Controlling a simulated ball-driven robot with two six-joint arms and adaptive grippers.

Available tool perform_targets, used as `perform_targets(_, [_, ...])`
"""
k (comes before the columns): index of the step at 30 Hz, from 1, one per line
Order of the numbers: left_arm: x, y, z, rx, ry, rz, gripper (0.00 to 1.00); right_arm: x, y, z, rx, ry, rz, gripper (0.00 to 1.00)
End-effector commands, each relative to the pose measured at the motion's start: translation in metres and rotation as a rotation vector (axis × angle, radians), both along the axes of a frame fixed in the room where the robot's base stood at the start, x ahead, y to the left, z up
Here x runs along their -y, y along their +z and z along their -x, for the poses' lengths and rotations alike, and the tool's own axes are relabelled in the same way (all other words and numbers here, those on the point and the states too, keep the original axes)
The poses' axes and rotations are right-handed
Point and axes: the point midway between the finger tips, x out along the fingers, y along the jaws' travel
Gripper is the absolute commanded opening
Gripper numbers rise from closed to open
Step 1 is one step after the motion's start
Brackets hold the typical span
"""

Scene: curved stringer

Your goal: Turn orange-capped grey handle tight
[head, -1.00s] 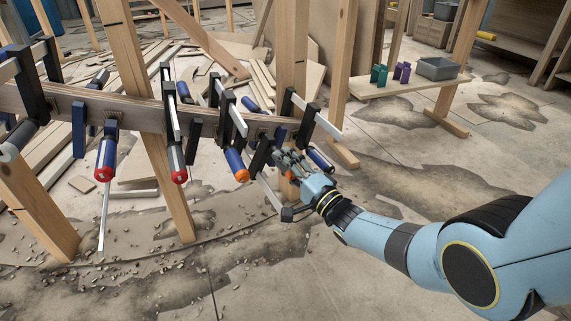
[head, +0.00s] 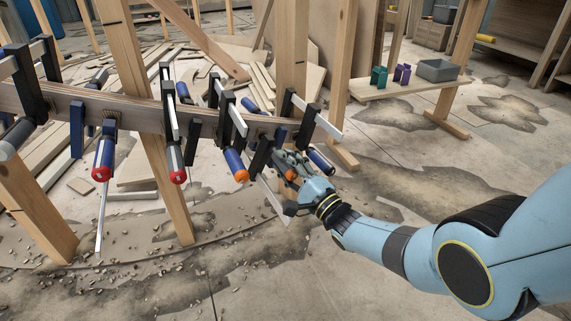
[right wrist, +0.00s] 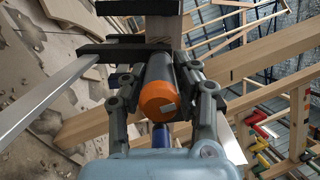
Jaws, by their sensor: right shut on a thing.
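In the right wrist view, the grey clamp handle with an orange cap (right wrist: 159,101) lies between the two fingers of my right gripper (right wrist: 163,88), which is shut on it. In the head view, my right gripper (head: 290,172) is at the right end of the wooden stringer (head: 150,118). It covers most of that handle, and a bit of orange (head: 292,174) shows between the fingers. A blue handle with an orange cap (head: 236,165) sits just to its left on another clamp, apart from the gripper. My left gripper is not in view.
More clamps line the stringer, including two red-capped handles (head: 102,160) (head: 178,165). A blue-black handle (head: 320,160) is close to the right of my gripper. Wooden posts (head: 292,70) stand behind. A shelf (head: 400,88) holds a grey bin (head: 437,70).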

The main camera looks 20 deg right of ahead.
Motion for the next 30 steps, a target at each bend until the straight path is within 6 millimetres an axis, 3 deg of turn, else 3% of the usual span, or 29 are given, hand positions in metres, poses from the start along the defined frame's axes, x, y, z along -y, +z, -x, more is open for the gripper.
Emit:
perform_targets(4, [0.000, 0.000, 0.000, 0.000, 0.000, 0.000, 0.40, 0.001, -0.001, 0.000, -0.004, -0.002, -0.001, 0.00])
perform_targets(5, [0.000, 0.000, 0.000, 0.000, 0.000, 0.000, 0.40, 0.001, -0.001, 0.000, -0.004, -0.002, -0.001, 0.30])
perform_targets(10, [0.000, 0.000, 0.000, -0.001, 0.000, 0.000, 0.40, 0.000, -0.001, 0.000, -0.003, -0.001, 0.000, 0.51])
perform_targets(20, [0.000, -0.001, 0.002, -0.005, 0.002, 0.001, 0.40, 0.002, -0.002, 0.006, -0.002, -0.001, 0.001, 0.51])
perform_targets(30, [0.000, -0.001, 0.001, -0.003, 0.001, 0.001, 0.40, 0.025, -0.017, 0.069, -0.004, -0.001, 0.001, 0.51])
